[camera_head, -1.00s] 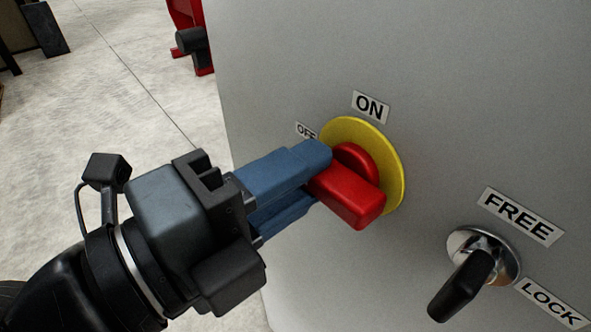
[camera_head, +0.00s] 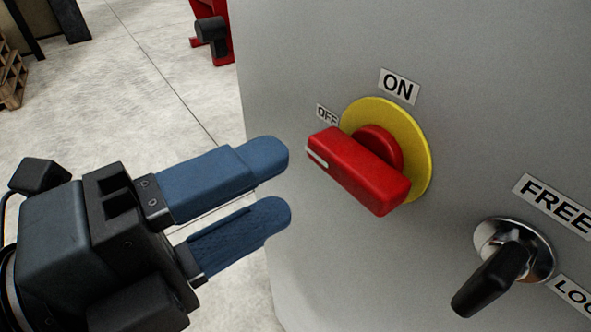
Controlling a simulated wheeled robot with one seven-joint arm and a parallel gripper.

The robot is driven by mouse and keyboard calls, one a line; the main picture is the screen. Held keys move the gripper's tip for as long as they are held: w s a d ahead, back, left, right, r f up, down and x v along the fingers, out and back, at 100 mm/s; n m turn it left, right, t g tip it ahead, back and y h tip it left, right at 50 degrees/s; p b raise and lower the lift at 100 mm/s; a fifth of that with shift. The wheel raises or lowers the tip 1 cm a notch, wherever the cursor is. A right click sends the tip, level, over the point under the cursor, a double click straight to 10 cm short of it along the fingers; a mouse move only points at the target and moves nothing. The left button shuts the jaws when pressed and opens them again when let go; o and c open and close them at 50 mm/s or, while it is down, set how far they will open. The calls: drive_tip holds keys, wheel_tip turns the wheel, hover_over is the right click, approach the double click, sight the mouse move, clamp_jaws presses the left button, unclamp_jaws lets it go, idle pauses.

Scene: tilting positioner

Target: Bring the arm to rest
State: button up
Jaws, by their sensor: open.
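My gripper (camera_head: 281,184) is at the left in the head view. Its two blue fingers are apart with nothing between them. The fingertips are left of the red rotary switch (camera_head: 360,172) and clear of it. The switch sits on a yellow round plate (camera_head: 418,160) on the grey cabinet. The white mark on its handle is at the upper left end, toward the OFF label (camera_head: 327,116). The ON label (camera_head: 399,87) is above the plate.
A red machine part (camera_head: 216,30) stands behind. A wooden pallet (camera_head: 12,75) is at far left. Bare floor lies between.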

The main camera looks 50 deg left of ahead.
drive_tip(key=shift+s, duration=0.95)
drive_tip(key=shift+r, duration=0.1)
